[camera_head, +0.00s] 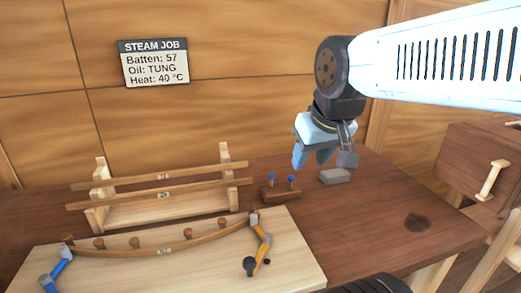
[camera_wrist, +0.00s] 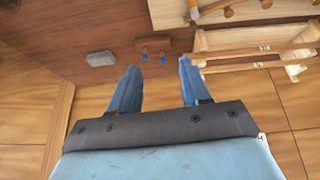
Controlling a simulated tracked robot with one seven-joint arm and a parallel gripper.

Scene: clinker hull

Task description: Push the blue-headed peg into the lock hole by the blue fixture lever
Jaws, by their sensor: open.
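Two blue-headed pegs, a left one (camera_head: 271,178) and a right one (camera_head: 291,180), stand upright in a small dark wooden block (camera_head: 282,195) behind the fixture board. My gripper (camera_head: 313,160) is open and empty, above the table, just right of the pegs in the head view. In the wrist view the peg heads (camera_wrist: 145,57) (camera_wrist: 162,60) show beyond and between the blue fingertips (camera_wrist: 158,66), not touched. The blue fixture lever (camera_head: 57,268) is at the board's left end. I cannot make out the lock hole beside it.
The pale fixture board (camera_head: 190,268) holds a bent batten (camera_head: 165,247) and an orange lever (camera_head: 263,245) with a black knob. A wooden rack (camera_head: 160,210) with straight battens stands behind. A grey block (camera_head: 334,177) lies right of the pegs. The table's right part is clear except a dark stain (camera_head: 417,222).

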